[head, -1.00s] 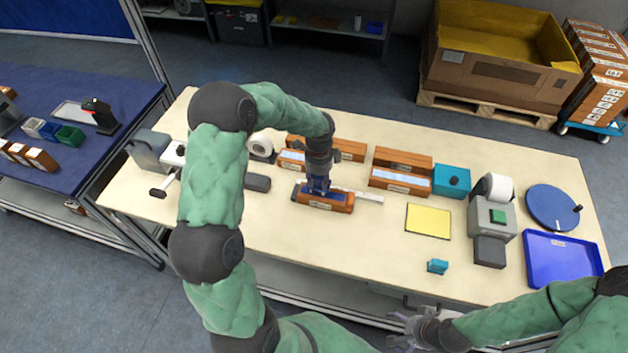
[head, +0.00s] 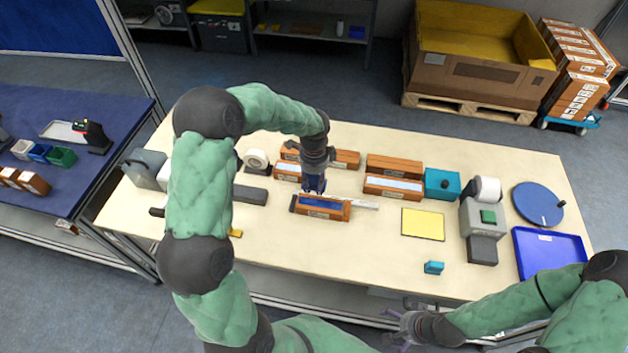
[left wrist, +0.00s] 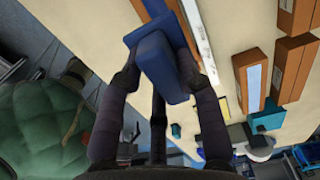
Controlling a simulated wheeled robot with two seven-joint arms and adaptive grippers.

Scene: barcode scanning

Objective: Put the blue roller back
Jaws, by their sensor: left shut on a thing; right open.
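My left gripper (head: 314,184) is shut on a blue, blocky piece that I take for the blue roller (left wrist: 163,62). In the left wrist view the piece sits between the two fingers (left wrist: 166,85). In the head view only a small part of it shows under the gripper, just behind a wooden box (head: 322,213) with a dark blue inside. Whether the piece touches the box or hangs above it is unclear. My right gripper (head: 400,325) is open and empty in front of the table's front edge.
To the right are a teal box (head: 441,184), a yellow pad (head: 423,223), a grey device (head: 484,216) and a blue tray (head: 520,262). A small teal item (head: 433,268) lies near the front edge.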

